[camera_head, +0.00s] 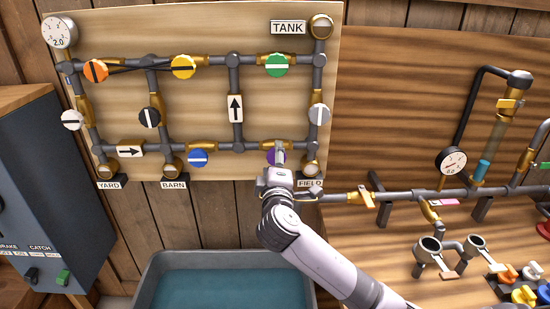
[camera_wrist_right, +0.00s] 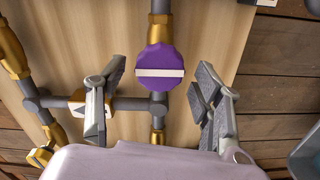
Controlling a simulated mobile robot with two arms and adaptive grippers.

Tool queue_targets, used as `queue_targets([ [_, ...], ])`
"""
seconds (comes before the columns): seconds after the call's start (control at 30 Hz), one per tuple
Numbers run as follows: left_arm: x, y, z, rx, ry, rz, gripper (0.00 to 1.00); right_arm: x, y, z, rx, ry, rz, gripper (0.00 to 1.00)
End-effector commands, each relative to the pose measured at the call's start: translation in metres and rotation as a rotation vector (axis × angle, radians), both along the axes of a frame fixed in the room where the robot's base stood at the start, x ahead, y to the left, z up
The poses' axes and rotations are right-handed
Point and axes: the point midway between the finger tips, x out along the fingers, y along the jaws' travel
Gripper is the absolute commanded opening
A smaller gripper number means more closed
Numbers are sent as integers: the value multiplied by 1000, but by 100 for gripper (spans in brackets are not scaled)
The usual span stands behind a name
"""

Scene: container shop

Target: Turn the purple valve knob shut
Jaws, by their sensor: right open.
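The purple valve knob (camera_wrist_right: 158,80) is many-sided, with a white bar across its face. In the right wrist view the bar lies level, across the pipe that runs up and down behind the knob. In the head view the purple knob (camera_head: 270,157) shows only in part behind my right gripper (camera_head: 279,158), on the lower pipe near the FIELD label. My right gripper (camera_wrist_right: 156,105) is open, its fingers on either side below the knob in the wrist view. I see no contact with the knob. My left gripper is not in view.
The pipe board (camera_head: 200,100) also carries orange, yellow, green, black, blue and white knobs. The blue knob (camera_head: 198,158) is left of my gripper. A water trough (camera_head: 225,262) stands below. A second pipe run with a gauge (camera_head: 452,160) is at the right.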

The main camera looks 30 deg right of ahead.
Motion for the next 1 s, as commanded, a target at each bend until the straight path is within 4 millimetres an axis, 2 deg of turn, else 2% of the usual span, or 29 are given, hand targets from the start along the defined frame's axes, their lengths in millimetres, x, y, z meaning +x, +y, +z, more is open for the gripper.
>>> queue_targets([
  [0.2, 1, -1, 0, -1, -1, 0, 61, -42, 27, -1, 5, 2, 4, 61],
  [0.43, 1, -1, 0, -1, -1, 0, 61, -74, 46, -1, 3, 2, 3, 61],
  [0.6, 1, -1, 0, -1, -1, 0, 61, -83, 51, -1, 3, 1, 1, 61],
  [1.0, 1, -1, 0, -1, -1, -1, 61, -84, 51, 0, 2, 1, 0, 61],
])
